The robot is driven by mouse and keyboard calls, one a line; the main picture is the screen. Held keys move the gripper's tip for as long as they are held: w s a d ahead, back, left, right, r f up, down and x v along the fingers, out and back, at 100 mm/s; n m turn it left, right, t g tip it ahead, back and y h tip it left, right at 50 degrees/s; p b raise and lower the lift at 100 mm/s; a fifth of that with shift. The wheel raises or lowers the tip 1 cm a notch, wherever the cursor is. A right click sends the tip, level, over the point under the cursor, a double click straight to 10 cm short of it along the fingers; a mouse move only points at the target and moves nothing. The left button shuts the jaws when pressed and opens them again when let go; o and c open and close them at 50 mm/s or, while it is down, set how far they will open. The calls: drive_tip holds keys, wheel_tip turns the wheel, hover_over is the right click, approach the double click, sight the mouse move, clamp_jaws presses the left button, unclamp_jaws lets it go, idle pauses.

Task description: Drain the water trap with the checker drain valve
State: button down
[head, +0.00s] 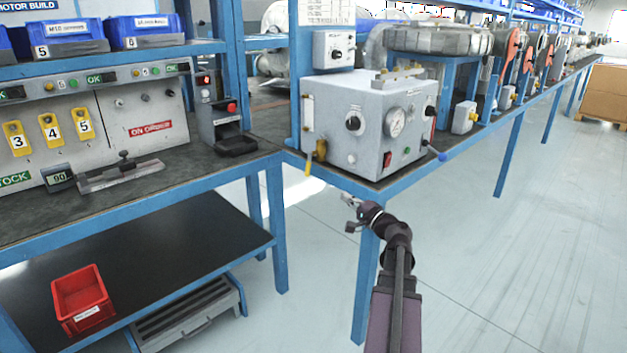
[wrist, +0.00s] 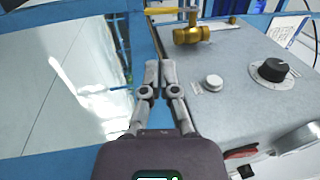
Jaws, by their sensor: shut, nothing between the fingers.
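The checker (head: 365,115) is a light grey box with a gauge and knobs, on the blue-framed bench. At its left front edge a brass valve (head: 321,150) shows with a yellow lever (head: 308,166) beside it. In the wrist view the brass valve (wrist: 190,34) is at the top, and its yellow lever (wrist: 162,11) points left. A narrow upright sight tube (head: 308,112) is on the checker's left side; I cannot tell if it is the water trap. My gripper (head: 348,199) is shut and empty, in front of the bench edge, apart from the valve. Its fingertips (wrist: 159,72) point toward the valve in the wrist view.
A black knob (wrist: 274,70) and a white button (wrist: 213,82) are on the panel right of my gripper. The blue bench leg (head: 367,285) stands close to my arm. A red bin (head: 82,298) sits on the lower shelf. Open floor lies right.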

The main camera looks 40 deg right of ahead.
sight(309, 172)
drive_tip(key=shift+w, duration=0.1)
drive_tip(key=p+x, duration=0.2)
drive_tip(key=x, duration=1.1)
drive_tip(key=shift+w+a+p, duration=0.15)
drive_tip(key=shift+w+p, duration=0.15)
drive_tip(key=shift+w, duration=0.1)
drive_tip(key=shift+a, duration=0.15)
drive_tip(key=shift+w, duration=0.15)
